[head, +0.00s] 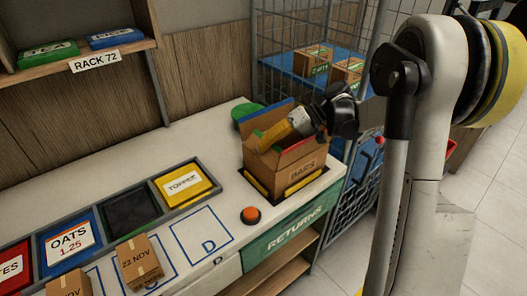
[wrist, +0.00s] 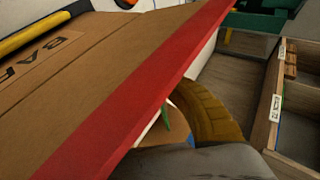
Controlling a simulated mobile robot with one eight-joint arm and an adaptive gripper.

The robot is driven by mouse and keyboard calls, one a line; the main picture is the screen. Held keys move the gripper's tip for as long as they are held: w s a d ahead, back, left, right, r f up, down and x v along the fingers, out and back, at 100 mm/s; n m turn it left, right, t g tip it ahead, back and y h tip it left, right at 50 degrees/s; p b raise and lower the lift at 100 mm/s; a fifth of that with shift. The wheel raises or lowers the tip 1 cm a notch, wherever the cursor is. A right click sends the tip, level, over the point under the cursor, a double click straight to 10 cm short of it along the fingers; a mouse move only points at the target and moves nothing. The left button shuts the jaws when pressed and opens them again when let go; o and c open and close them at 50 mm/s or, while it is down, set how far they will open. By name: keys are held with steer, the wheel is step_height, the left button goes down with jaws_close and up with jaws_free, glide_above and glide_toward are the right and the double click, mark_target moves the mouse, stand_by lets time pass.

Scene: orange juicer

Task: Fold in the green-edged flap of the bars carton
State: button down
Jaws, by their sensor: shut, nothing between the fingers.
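The bars carton (head: 285,172) stands open-topped at the right end of the counter, its flaps raised. A blue-edged flap (head: 272,116) rises at its back. Only a small part of what looks like the green edge shows beside my fingers, and a green sliver shows in the wrist view (wrist: 166,117). My gripper (head: 268,138) is shut and empty, its yellow fingers over the carton's opening toward the left side. In the wrist view a red-edged flap (wrist: 150,90) crosses in front and hides the fingertips. Whether my fingers touch a flap cannot be told.
Coloured bins, including a yellow one (head: 185,184), line the counter farther left. A wire cage (head: 300,40) with cartons stands behind. A green round thing (head: 243,112) lies behind the carton.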

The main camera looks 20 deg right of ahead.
stand_by(0.4)
steer(key=c, duration=1.7)
jaws_free()
step_height(320, 180, up, 10)
steer(key=shift+r, duration=0.1)
